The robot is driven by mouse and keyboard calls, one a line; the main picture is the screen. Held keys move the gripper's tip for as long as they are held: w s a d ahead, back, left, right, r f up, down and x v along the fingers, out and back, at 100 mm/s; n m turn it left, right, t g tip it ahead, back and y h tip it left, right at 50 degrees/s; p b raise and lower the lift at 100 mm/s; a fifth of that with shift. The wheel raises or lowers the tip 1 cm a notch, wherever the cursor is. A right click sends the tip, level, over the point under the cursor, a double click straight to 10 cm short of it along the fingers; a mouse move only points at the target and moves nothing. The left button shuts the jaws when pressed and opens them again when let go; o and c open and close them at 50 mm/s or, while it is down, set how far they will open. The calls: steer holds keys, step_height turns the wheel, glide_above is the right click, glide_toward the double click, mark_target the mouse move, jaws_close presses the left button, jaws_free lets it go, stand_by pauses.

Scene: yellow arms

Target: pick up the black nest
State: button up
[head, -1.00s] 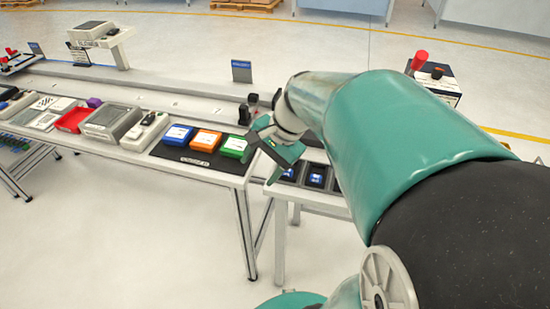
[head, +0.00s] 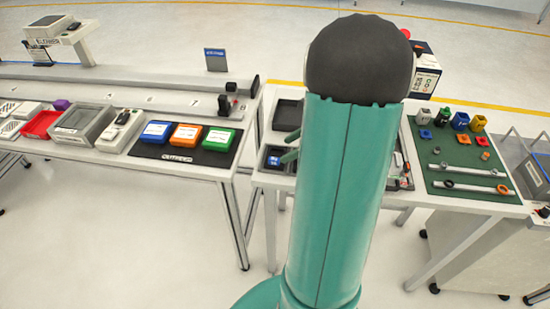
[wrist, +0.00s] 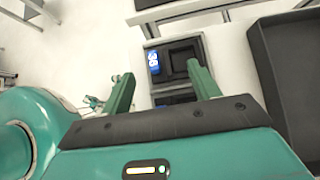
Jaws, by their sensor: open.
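A black nest (wrist: 182,57) with a raised rim and a blue piece (wrist: 153,62) at its left side lies beyond my fingers in the wrist view. Another dark recess (wrist: 174,98) shows just below it, partly hidden by my gripper. In the head view a black nest (head: 265,151) with a blue piece sits on the white table, partly hidden by my arm. My gripper (wrist: 162,72) is open and empty, its two green fingers apart above the nest. In the head view its fingers (head: 291,146) show just left of my arm.
A larger empty black tray (wrist: 292,75) lies to the right in the wrist view. In the head view, blue, orange and green boxes (head: 187,134) stand on a black mat at left. A green board (head: 440,180) with several small parts is at right.

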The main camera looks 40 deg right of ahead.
mark_target(276, 155)
steer(key=x, duration=0.6)
steer(key=shift+w+a+f, duration=0.1)
steer(key=shift+a+f, duration=0.15)
steer(key=shift+a, duration=0.05)
steer(key=shift+c, duration=0.4)
steer(key=c, duration=1.1)
